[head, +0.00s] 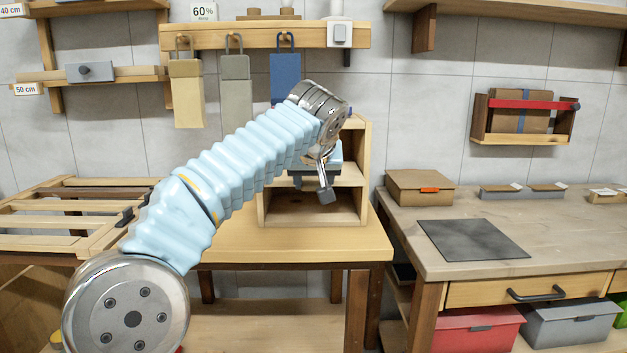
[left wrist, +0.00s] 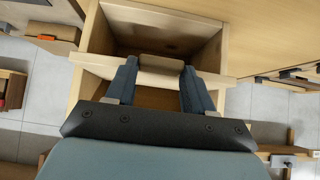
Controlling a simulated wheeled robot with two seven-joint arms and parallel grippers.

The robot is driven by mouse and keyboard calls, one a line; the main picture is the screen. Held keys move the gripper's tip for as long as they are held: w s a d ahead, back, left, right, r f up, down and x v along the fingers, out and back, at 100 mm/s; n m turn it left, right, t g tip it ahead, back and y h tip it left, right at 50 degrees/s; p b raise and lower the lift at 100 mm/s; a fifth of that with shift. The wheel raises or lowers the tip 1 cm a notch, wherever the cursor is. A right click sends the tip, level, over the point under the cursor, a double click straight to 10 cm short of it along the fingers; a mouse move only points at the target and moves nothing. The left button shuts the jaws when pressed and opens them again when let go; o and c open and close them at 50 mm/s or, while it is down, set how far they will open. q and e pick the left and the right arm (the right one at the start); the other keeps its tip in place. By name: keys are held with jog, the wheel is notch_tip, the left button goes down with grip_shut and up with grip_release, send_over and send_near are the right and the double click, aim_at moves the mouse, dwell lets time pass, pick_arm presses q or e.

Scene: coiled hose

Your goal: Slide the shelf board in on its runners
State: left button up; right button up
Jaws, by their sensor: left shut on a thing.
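The light wooden shelf board (head: 349,177) lies level across the small open cabinet (head: 363,150) on the wooden table. In the left wrist view the board (left wrist: 90,66) crosses the cabinet's front, with an open compartment above and below it. My left gripper (head: 313,181) is in front of the cabinet. In the left wrist view the gripper (left wrist: 158,70) has its dark fingers on both sides of a small brown tab (left wrist: 161,61) at the board's middle, and is shut on it. My arm hides the cabinet's left part, and the runners cannot be made out. My right gripper is not in view.
A slatted wooden rack (head: 50,208) stands at left. A workbench (head: 570,225) with a dark mat (head: 472,240) and a cardboard box (head: 420,187) is at right. Padlock-like blocks (head: 237,95) hang from a rail above. The table's front strip (head: 300,243) is clear.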

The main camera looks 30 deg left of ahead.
pick_arm(q)
jog(key=shift+w+a, duration=0.6)
jog(key=shift+w, duration=0.4)
jog(key=shift+w+a, duration=0.65)
jog(key=shift+w, duration=0.3)
jog(key=shift+w+a, duration=0.6)
jog(key=shift+w, duration=0.4)
jog(key=o, duration=1.3)
jog(key=shift+c, duration=0.2)
jog(key=v, duration=1.4)
jog(key=shift+f, duration=0.1)
